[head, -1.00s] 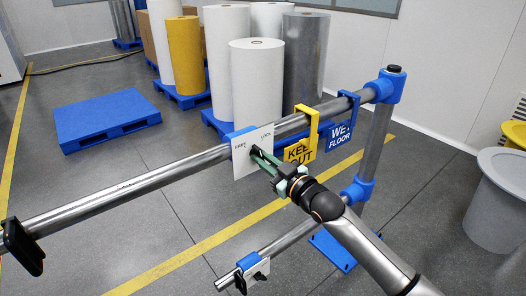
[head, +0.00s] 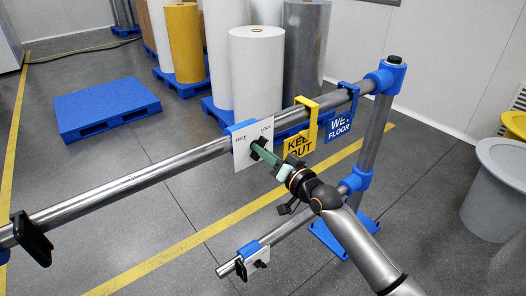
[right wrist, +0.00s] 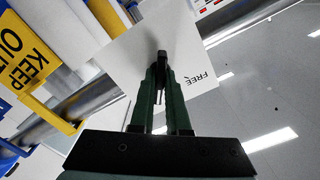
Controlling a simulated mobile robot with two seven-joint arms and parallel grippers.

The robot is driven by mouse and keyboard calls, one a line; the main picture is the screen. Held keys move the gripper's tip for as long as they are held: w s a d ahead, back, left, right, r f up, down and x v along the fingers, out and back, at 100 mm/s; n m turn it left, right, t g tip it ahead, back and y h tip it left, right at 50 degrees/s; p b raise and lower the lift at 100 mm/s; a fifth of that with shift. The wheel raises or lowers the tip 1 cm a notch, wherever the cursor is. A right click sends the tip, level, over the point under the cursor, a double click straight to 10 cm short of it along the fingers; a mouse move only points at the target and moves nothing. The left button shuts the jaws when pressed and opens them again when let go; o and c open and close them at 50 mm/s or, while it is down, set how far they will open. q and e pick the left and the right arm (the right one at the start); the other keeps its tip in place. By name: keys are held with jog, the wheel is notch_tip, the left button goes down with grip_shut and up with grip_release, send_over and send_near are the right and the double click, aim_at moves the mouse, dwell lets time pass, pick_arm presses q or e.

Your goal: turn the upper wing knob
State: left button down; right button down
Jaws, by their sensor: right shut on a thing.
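The upper wing knob (head: 255,144) is small and black, on a white plate (head: 241,158) marked FREE and LOCK, fixed by a blue clamp to the upper steel rail. My right gripper (head: 258,149) has its green fingers at the knob and hides much of it. In the right wrist view, the knob (right wrist: 162,58) stands dark between the fingertips (right wrist: 162,74), and the gripper is shut on it. The FREE label is readable there; LOCK is not seen. The knob's exact angle is hard to tell. My left gripper is not in view.
Yellow KEEP OUT (head: 297,146) and blue WET FLOOR (head: 340,127) signs hang on the upper rail, right of the plate. A lower plate with a black knob (head: 261,264) sits on the lower rail. A black bracket (head: 31,238) is at far left. Rolls and blue pallets stand behind.

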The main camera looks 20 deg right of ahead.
jog(key=shift+m, duration=0.8)
jog(key=c, duration=0.9)
grip_release()
jog(key=b+v, duration=0.1)
jog(key=v, duration=1.1)
jog(key=shift+s, duration=0.25)
